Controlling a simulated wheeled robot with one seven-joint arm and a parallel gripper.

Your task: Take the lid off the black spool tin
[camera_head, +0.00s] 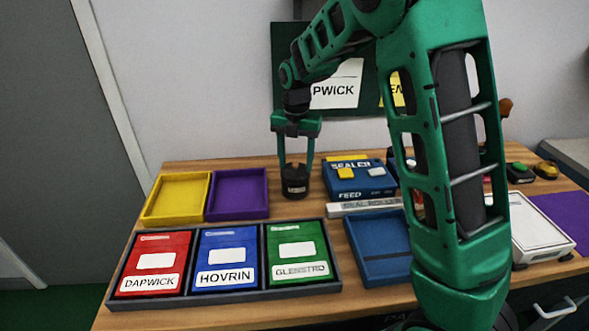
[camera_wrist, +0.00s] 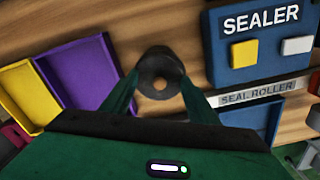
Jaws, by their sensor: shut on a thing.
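The black spool tin (camera_head: 295,190) stands upright on the wooden bench, right of the purple tray, with a small pale label on its front. Its round black lid (camera_wrist: 149,67) shows from above in the wrist view, with a brown spot in its middle. My gripper (camera_head: 296,167) points straight down over the tin, its two green fingers at either side of the top. It is shut on the lid. I see no clear gap between lid and tin. In the wrist view my fingers (camera_wrist: 158,88) come in from both sides.
A yellow tray (camera_head: 148,217) and a purple tray (camera_head: 240,216) lie left of the tin. The blue sealer (camera_head: 345,189) and seal roller (camera_head: 350,209) are close on its right. A dark rack (camera_head: 225,297) with red, blue and green pouches lies in front. My arm hides part of the right side.

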